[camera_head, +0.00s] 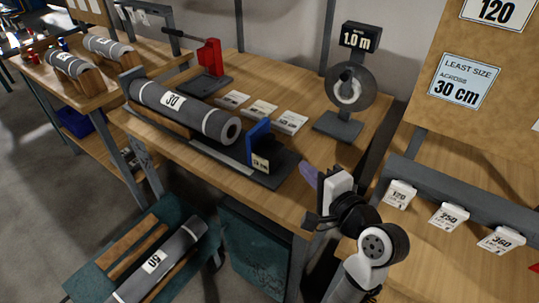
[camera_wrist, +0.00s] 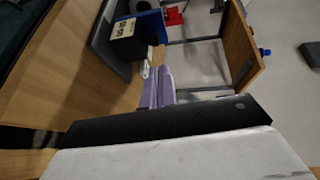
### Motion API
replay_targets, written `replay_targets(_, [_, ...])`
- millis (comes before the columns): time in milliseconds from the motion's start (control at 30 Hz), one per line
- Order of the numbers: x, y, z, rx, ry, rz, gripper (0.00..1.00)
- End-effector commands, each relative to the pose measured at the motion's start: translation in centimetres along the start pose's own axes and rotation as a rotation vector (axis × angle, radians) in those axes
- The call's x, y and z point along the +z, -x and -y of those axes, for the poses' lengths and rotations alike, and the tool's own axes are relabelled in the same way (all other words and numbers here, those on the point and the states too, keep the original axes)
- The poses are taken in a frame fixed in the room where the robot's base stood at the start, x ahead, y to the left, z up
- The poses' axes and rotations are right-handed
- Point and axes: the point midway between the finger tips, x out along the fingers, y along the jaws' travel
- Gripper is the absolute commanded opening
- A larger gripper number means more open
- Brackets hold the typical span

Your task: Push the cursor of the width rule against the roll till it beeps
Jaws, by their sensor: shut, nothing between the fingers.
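The grey roll (camera_head: 178,106) with a "30" label lies along the dark width rule (camera_head: 282,166) on the wooden bench. The blue cursor (camera_head: 257,131) stands upright on the rule, just past the roll's right end, with a small display block on its right side. A narrow gap seems to part cursor and roll; contact is hard to judge. My gripper (camera_head: 309,175) has purple fingers, shut and empty, to the right of the cursor and apart from it.
A counter wheel (camera_head: 350,88) showing "1.0 m" stands behind, and a red tool (camera_head: 209,57) at the back left. Several white cards lie behind the rule. A rail with tags (camera_head: 448,215) is at the right. A cart with a "50" roll (camera_head: 160,262) stands below.

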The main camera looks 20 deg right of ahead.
Motion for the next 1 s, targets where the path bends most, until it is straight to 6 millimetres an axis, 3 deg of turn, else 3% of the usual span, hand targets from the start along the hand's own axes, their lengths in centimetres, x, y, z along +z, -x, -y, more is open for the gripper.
replay_targets(100, [-0.3,0.7,-0.6,0.013,-0.03,-0.002,0.0])
replay_targets(233, [-0.2,-0.5,-0.6,0.014,-0.032,0.002,0.0])
replay_targets(700, [-0.3,-9.9,-0.5,0.014,-0.028,0.0,0.0])
replay_targets(1000, [-0.3,-12.9,-0.7,0.014,-0.028,-0.001,0.0])
